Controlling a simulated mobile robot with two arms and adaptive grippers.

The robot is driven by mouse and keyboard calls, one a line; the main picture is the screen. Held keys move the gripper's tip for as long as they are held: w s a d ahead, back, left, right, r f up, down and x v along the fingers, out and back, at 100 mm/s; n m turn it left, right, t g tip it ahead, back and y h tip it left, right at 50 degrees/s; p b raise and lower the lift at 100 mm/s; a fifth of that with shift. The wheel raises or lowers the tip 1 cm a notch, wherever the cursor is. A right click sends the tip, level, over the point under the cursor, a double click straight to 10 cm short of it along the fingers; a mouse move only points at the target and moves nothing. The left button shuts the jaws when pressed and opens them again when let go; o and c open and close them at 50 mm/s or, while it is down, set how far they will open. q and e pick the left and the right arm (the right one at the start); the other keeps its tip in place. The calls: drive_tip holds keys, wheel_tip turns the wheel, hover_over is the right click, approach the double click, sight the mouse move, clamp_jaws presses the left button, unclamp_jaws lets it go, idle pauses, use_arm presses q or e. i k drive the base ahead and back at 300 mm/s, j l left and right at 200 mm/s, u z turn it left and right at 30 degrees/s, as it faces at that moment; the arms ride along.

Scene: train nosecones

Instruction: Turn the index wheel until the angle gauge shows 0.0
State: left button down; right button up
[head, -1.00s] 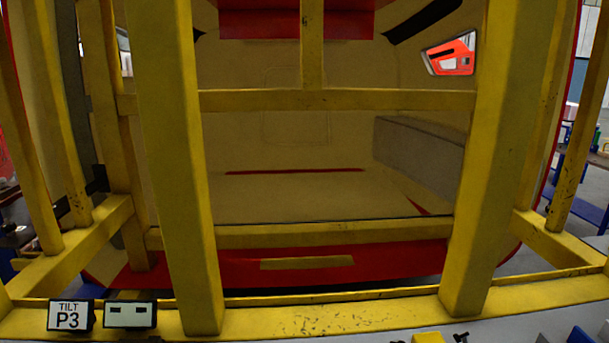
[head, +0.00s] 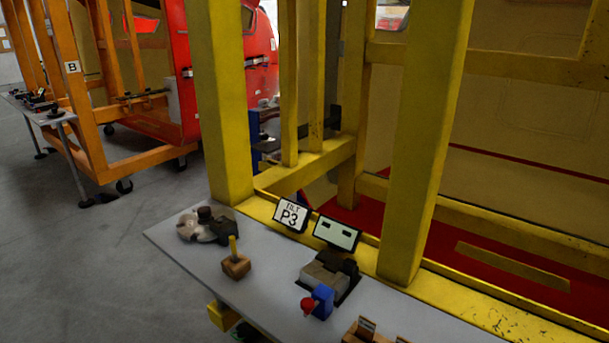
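The small white gauge display (head: 336,233) in a black frame sits on the lower beam of the yellow frame. It shows two short dark dashes and no legible number. Left of it is a white sign reading TILT P3 (head: 291,214). I cannot make out which part is the index wheel. A yellow piece (head: 222,317) shows below the shelf's front edge, but its shape is partly hidden. Neither of my grippers is in view.
The grey shelf (head: 180,242) holds a wooden block with a yellow handle (head: 236,264), a grey and black block (head: 326,278) and a blue tool with a red knob (head: 318,302). An orange frame marked B (head: 72,67) stands at left. Open floor (head: 90,270) lies left.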

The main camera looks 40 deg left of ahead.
sight(196, 223)
drive_tip(key=u, duration=1.95)
drive_tip(key=l+z, duration=0.15)
drive_tip(key=z, duration=2.65)
drive_tip(key=k+j+u, duration=0.1)
drive_tip(key=j, duration=0.3)
drive_tip(key=k+j+u, duration=0.1)
drive_tip(key=j, duration=0.3)
drive_tip(key=k+j+u, duration=0.1)
drive_tip(key=k+j, duration=0.15)
drive_tip(key=j, duration=0.15)
drive_tip(key=k+j+u, duration=0.1)
drive_tip(key=j, duration=0.3)
drive_tip(key=k+j+u, duration=0.15)
drive_tip(key=j, duration=0.3)
